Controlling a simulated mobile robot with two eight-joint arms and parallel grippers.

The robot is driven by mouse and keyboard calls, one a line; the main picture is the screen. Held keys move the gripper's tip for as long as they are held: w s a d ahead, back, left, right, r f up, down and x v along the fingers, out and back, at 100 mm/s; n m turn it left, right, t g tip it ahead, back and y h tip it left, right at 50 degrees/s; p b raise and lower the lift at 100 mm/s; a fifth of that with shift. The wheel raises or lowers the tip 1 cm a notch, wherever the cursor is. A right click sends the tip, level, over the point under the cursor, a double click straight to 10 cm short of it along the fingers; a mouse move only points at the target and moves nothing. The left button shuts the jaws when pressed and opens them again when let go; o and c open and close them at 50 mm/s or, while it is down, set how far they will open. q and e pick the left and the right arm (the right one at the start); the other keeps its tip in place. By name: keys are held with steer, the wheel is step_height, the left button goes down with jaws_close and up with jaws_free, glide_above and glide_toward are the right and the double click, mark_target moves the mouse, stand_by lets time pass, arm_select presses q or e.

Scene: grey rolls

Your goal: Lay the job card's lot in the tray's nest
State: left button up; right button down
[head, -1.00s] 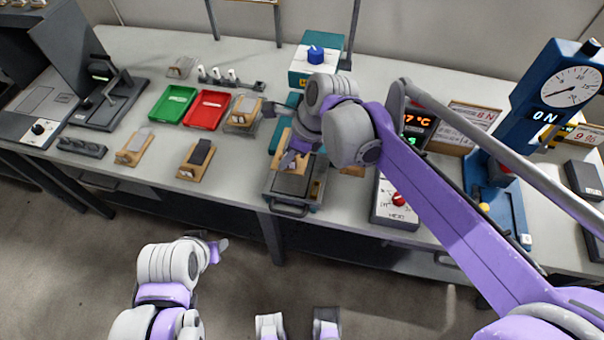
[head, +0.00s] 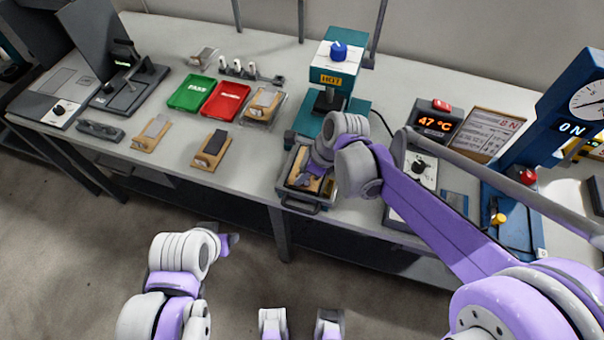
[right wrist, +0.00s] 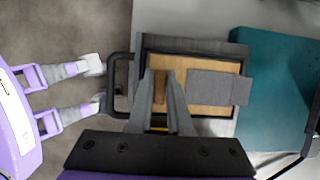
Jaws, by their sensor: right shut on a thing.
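My right gripper (head: 314,177) is at the open tray (head: 303,204) in front of the press. In the right wrist view its fingers (right wrist: 161,76) are shut on the brown part of a tan wooden board (right wrist: 220,112). A grey strip (right wrist: 215,86) lies on that board and sticks out past its far end. The board is within the outline of the tray (right wrist: 190,46); whether it rests on the tray floor I cannot tell. The job card (head: 492,130) stands at the right, its print too small to read. My left gripper (head: 230,241) hangs before the table, its jaws unclear.
Two more boards with grey strips, a pale one (head: 153,131) and a dark one (head: 211,150), lie left. Behind are a green tray (head: 190,93), a red tray (head: 225,100) and another loaded board (head: 264,103). The teal press (head: 338,66) reads HOT; a display (head: 435,121) reads 47 °C.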

steer(key=shift+f, duration=0.2)
steer(key=c, duration=0.8)
jaws_free()
steer(key=shift+c, duration=0.2)
steer(key=shift+r, duration=0.1)
steer(key=shift+r, duration=0.3)
steer(key=v, duration=1.2)
steer(key=s+d+f+n+t+h, duration=0.2)
steer(key=s+d+f+n, duration=0.2)
steer(key=n, duration=0.6)
steer(key=s+d+f+n+t+h, duration=0.1)
steer(key=s+d+f+n+h, duration=0.1)
steer(key=s+d+f+n, duration=0.3)
steer(key=s+d+n+p, duration=0.1)
steer(key=s+d+n, duration=0.3)
steer(key=s+n, duration=0.2)
steer(key=shift+f+n+t, duration=0.3)
steer(key=shift+t, duration=0.1)
